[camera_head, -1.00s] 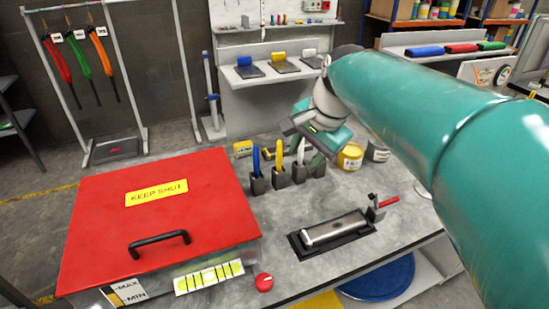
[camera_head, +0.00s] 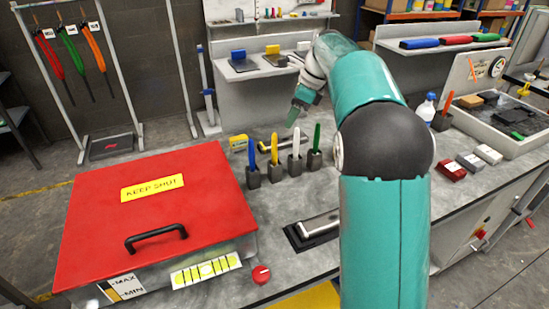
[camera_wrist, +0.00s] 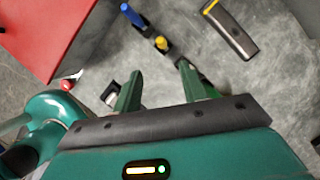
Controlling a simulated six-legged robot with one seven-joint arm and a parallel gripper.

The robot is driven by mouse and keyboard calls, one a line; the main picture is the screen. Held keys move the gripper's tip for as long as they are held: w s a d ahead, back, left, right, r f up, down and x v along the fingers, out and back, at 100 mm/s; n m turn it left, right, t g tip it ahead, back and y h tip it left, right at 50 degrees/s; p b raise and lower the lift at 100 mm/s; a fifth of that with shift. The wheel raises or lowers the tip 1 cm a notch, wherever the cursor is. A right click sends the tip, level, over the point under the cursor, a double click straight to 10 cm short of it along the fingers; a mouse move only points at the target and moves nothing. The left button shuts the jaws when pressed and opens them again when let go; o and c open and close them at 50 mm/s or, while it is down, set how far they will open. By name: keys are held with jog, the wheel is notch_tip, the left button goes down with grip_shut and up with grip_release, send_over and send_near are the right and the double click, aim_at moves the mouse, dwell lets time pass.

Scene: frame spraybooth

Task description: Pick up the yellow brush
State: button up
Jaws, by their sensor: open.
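The yellow brush (camera_head: 274,148) stands upright, handle up, in a small dark holder (camera_head: 274,174) on the grey bench. The blue brush (camera_head: 252,151) is on its left; the white brush (camera_head: 296,143) and green brush (camera_head: 316,137) are on its right. My gripper (camera_head: 295,115) is above and behind the row, pointing down, apart from the brushes. In the wrist view my gripper (camera_wrist: 158,77) has its two green fingers apart, with nothing held. The yellow brush (camera_wrist: 160,42) is seen end-on just beyond the finger gap, and the blue brush (camera_wrist: 131,14) is farther up.
A red lid (camera_head: 150,215) marked KEEP SHUT covers the left of the bench. A red knob (camera_head: 261,274) is at the front edge. A grey tray (camera_head: 500,125) and a bottle (camera_head: 426,108) are at the right.

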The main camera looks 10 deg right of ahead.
jog(key=x, duration=0.8)
send_over(272, 164)
jog(key=shift+w+d+f, duration=0.1)
jog(key=shift+w+f, duration=0.05)
jog(key=shift+f, duration=1.15)
jog(key=shift+w+f, duration=0.15)
jog(key=shift+f, duration=1.2)
grip_shut()
